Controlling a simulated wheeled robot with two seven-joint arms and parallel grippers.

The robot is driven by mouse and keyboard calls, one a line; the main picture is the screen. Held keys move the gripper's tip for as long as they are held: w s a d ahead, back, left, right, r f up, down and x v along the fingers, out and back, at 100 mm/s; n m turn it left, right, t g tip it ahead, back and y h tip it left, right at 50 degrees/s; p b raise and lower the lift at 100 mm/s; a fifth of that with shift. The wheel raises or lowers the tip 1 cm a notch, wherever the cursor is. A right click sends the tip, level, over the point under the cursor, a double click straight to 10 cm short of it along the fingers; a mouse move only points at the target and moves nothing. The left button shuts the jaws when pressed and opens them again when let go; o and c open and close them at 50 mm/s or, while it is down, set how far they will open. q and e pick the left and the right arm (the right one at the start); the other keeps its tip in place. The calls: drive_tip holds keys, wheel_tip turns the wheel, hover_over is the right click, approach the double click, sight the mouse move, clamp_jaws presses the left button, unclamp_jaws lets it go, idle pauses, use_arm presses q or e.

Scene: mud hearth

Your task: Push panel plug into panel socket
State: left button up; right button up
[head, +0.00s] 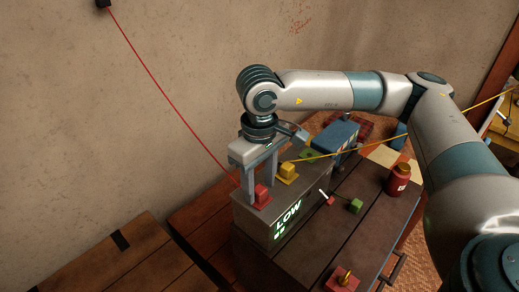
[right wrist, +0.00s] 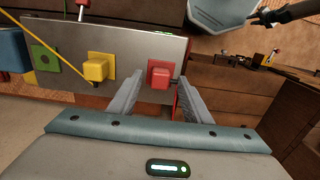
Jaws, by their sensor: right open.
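A grey box (head: 284,210) with a lit "LOW" display stands on the dark wooden crate. On its top a red plug block (head: 262,193) sits on a red square, and a yellow plug block (head: 288,170) sits on a yellow square. A green square (head: 308,155) with a dark centre shows no block on it. I cannot tell which is the panel plug. My right gripper (head: 260,184) points down over the red block, jaws open. In the right wrist view the red block (right wrist: 160,76) lies between the fingertips, with gaps beside it. My left gripper is not in view.
A red cable (head: 170,98) runs to the wall and a yellow cable (head: 400,134) runs right under my arm. A blue box (head: 336,133) stands behind. A green block (head: 355,206), a red jar (head: 399,180) and a brass-topped red piece (head: 343,278) stand on the crate (head: 315,255).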

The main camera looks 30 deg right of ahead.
wheel_tip(320, 180, up, 8)
drive_tip(key=shift+b, duration=1.25)
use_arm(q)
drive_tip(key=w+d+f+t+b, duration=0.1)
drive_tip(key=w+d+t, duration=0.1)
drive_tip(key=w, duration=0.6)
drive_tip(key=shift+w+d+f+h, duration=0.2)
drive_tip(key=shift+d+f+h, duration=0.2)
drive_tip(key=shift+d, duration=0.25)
use_arm(e)
wheel_tip(320, 180, up, 9)
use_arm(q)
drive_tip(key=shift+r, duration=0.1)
